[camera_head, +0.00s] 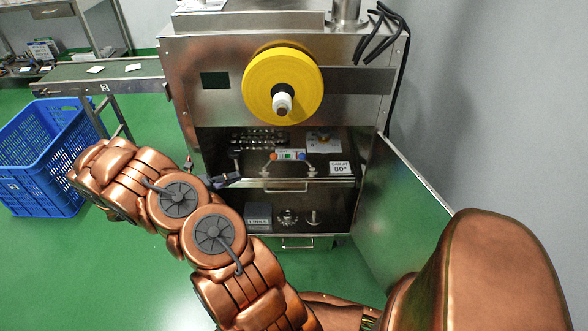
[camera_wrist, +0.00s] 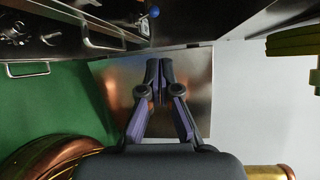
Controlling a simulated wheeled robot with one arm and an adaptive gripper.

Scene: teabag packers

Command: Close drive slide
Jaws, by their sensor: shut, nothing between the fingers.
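The machine's open bay holds two slides. The lower slide (camera_head: 285,234) carries a grey box, a gear and a small metal part, which fits a drive slide, though no label naming it is readable. Its contents show from above, so it seems pulled out somewhat. Its handle (camera_head: 297,243) also shows at left in the wrist view (camera_wrist: 28,70). The upper slide (camera_head: 320,181) has its own handle (camera_head: 287,190), nearer the fingers in the wrist view (camera_wrist: 105,44). My gripper (camera_head: 232,179) is shut and empty, left of the upper slide; its fingers show centrally in the wrist view (camera_wrist: 156,64).
A steel door (camera_head: 405,215) hangs open on the bay's right side; it lies beyond the fingers in the wrist view (camera_wrist: 190,105). A yellow reel (camera_head: 283,85) sits above the bay. A blue crate (camera_head: 45,150) and a conveyor (camera_head: 85,77) stand at left.

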